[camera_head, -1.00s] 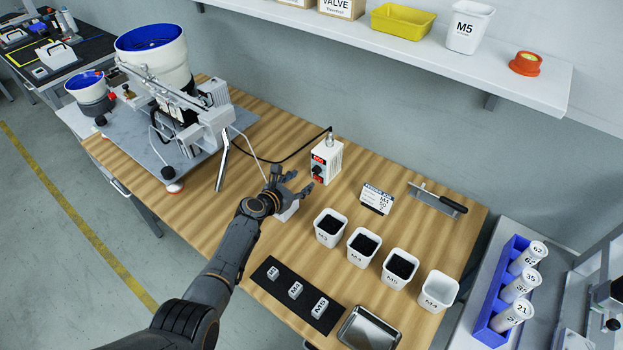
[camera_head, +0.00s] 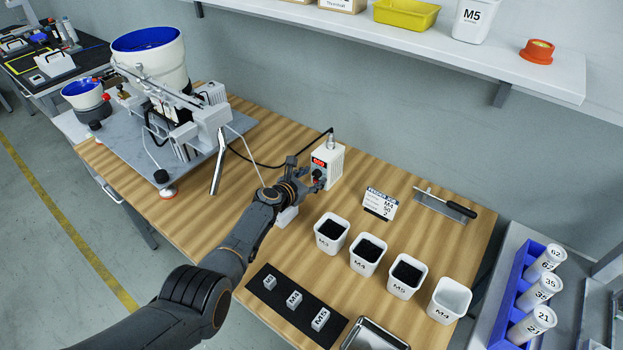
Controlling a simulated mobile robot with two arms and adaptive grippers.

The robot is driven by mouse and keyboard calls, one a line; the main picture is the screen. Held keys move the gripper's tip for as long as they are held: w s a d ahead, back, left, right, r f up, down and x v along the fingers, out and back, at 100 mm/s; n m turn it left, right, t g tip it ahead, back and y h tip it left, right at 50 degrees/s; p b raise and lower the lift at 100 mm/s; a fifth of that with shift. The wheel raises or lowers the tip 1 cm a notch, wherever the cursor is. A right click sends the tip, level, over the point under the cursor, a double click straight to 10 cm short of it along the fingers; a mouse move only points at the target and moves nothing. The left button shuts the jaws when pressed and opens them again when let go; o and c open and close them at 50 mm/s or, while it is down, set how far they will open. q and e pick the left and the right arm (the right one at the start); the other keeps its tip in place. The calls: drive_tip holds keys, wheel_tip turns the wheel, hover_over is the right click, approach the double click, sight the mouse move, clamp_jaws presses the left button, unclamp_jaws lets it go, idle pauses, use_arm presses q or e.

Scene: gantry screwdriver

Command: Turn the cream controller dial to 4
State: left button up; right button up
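The cream controller (camera_head: 334,160) stands on the wooden table near its back edge, with a red display (camera_head: 319,163) on its front. Its dial is mostly hidden behind my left gripper's fingers, and I cannot read its setting. My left gripper (camera_head: 316,180) is right at the front of the controller, its fingers at the dial. Whether they touch or close on the dial is too small to tell. My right gripper is not in view.
A bowl feeder machine (camera_head: 150,65) stands on the table's left. Several white bins (camera_head: 368,255) stand at the right, and a black mat (camera_head: 268,298) with labelled blocks lies in front. A job card (camera_head: 380,203) stands behind the bins.

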use_arm(q)
clamp_jaws()
drive_tip(key=shift+f, duration=0.1)
drive_tip(key=shift+s+d+f+m+t+y+b, duration=0.1)
drive_tip(key=shift+m+t+y+b, duration=0.35)
drive_tip(key=shift+m, duration=0.65)
drive_tip(key=shift+f+m+t+y+b, duration=0.1)
drive_tip(key=shift+m+t+y+b, duration=0.45)
drive_tip(key=shift+m+b, duration=0.4)
drive_tip(key=shift+m, duration=0.35)
drive_tip(key=shift+t, duration=0.3)
